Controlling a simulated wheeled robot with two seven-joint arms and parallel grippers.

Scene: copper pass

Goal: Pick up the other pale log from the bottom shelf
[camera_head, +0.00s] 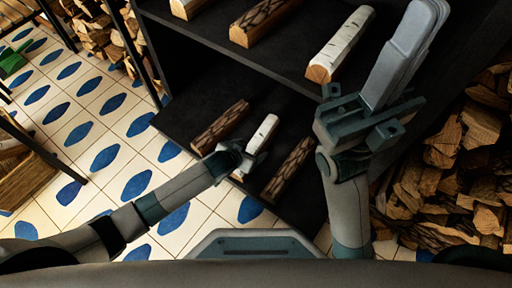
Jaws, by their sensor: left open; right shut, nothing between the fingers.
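A pale log (263,131) lies on the bottom shelf (180,118) between two dark-barked logs. My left gripper (248,158) is open at the near part of this pale log, covering some of it. I cannot tell whether the fingers touch the log or straddle it. The log's near end shows just below the gripper. My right gripper (410,50) is shut and empty, raised high at the right in front of the shelf unit, close to the camera.
Dark logs (220,127) and (291,168) flank the pale one. The upper shelf (290,58) holds a white-barked log (340,45), a dark log (262,21) and another log (189,8). Split firewood (470,150) is piled at right. Tiled floor (105,120) is open at left.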

